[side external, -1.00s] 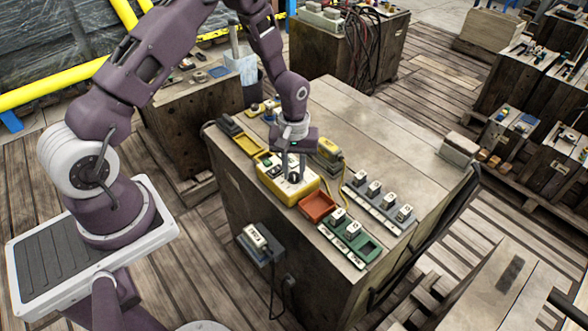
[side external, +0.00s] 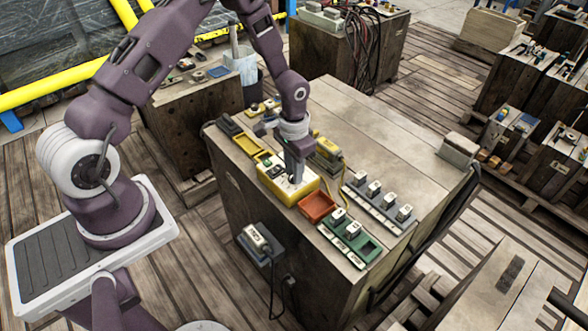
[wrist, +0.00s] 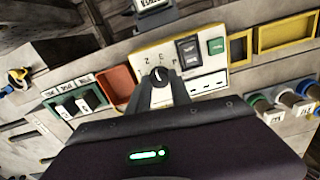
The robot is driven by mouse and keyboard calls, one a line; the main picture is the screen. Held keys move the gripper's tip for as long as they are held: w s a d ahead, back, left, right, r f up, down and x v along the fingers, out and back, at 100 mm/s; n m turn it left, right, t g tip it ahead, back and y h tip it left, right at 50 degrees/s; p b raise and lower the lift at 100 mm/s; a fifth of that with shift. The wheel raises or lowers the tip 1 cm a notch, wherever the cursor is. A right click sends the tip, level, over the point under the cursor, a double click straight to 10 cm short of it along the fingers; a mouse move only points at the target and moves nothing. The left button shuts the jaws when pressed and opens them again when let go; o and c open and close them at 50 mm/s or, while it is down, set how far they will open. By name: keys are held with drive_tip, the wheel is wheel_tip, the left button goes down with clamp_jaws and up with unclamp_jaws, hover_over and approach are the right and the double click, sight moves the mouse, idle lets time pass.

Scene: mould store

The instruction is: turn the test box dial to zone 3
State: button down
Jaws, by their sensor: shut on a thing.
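The test box (side external: 288,184) is a yellow box with a pale top, on the near side of the wooden crate bench. In the wrist view its pale panel (wrist: 143,54) carries a dark dial (wrist: 160,73) with small zone numbers in an arc around its far side. My gripper (side external: 296,178) points down at the box. In the wrist view my gripper (wrist: 160,86) is shut on the dial, its fingertips hiding part of the knob. Which number the dial points to is too small to tell. A black switch (wrist: 189,51) sits beside the dial.
A red-orange tray (side external: 317,207) and a green tray (side external: 366,246) with white-topped blocks lie beside the box. A yellow handheld device (side external: 328,152) stands behind it. A grey rack (side external: 379,208) is to the right.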

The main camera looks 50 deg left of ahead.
drive_tip(key=shift+m, duration=2.3)
drive_tip(key=c, duration=1.2)
unclamp_jaws()
drive_tip(key=shift+o, duration=0.2)
wheel_tip(320, 180, up, 7)
drive_tip(key=shift+r, duration=0.1)
drive_tip(key=shift+r, duration=0.1)
